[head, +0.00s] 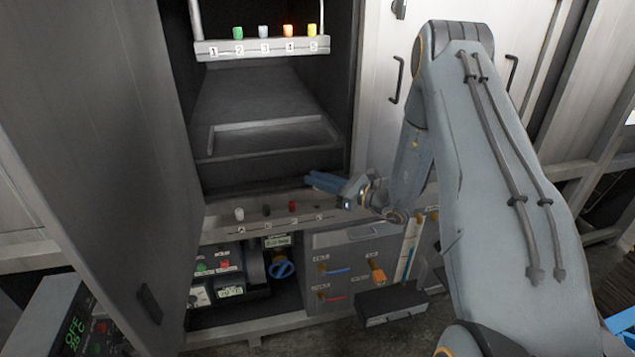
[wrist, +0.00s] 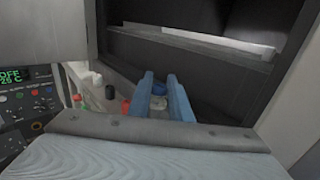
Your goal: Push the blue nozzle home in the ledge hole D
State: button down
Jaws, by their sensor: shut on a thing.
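My gripper (head: 315,182) reaches in from the right, its blue fingers above the ledge (head: 252,214) near its right end. In the wrist view the fingers (wrist: 161,76) stand close together, with the blue nozzle (wrist: 158,89) between them, mostly hidden by them. A pale spot shows just below it. In the head view I cannot make the nozzle out. Hole D (head: 319,211) is at the right of the ledge row, below the fingers. Whether the nozzle touches the hole, I cannot tell.
A white nozzle (head: 239,213), a black one (head: 266,209) and a red one (head: 292,205) stand along the ledge, left of D. An upper rack (head: 225,48) holds several coloured nozzles; its place 1 is empty. A tall door (head: 110,130) stands open at left.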

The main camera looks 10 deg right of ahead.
jog(key=shift+f+b, duration=1.1)
jog(key=shift+f, duration=0.9)
jog(key=shift+f+b, duration=1.05)
jog(key=shift+f, duration=0.55)
dwell(0.7)
jog(key=c, duration=1.5)
grip_release()
jog(key=shift+c, duration=0.2)
jog(key=shift+s, duration=0.1)
jog(key=b+v, duration=0.1)
jog(key=v, duration=0.6)
jog(key=shift+s+d, duration=0.3)
jog(key=shift+r, duration=0.1)
